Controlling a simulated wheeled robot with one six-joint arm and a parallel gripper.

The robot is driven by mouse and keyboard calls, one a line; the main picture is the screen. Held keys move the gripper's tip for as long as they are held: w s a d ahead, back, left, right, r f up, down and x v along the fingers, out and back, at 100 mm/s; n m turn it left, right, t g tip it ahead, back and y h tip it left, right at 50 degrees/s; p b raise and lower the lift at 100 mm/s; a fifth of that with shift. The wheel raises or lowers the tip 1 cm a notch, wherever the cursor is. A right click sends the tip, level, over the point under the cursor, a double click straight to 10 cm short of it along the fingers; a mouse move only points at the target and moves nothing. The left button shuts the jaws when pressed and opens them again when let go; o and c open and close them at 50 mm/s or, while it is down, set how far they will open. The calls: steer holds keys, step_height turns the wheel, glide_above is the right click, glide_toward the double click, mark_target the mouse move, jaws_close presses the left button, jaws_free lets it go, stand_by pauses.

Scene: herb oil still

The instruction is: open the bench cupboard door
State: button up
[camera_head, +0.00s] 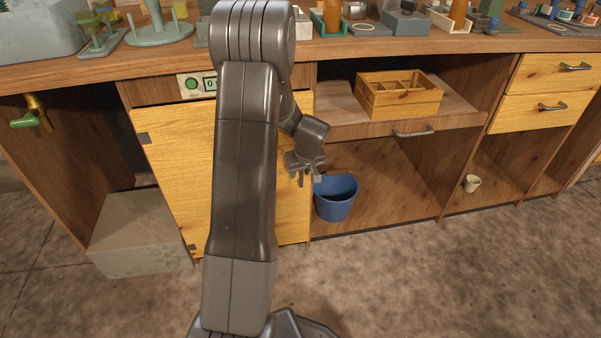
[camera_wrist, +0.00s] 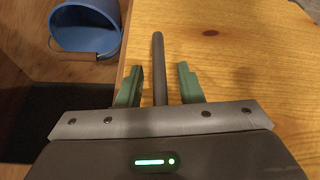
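The bench cupboard door (camera_head: 175,150) is a yellow wood panel under the bench, with hinge plates on its left edge. It looks shut; my arm hides its middle. In the wrist view the door face (camera_wrist: 240,60) fills the right side. My gripper (camera_head: 306,175) is at the door's right edge. In the wrist view its two green fingers (camera_wrist: 158,88) stand on either side of the dark bar handle (camera_wrist: 158,65), with gaps visible on both sides. The gripper is open around the handle.
A blue bucket (camera_head: 336,198) stands in the open bay right of the door, close to my gripper. Above it a pulled-out drawer or shelf (camera_head: 450,110) holds a wooden box (camera_head: 398,105). A grey block (camera_head: 140,235) stands left of the door. The floor in front (camera_head: 430,285) is clear.

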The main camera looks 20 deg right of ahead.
jaws_close()
steer(key=shift+s, duration=0.1)
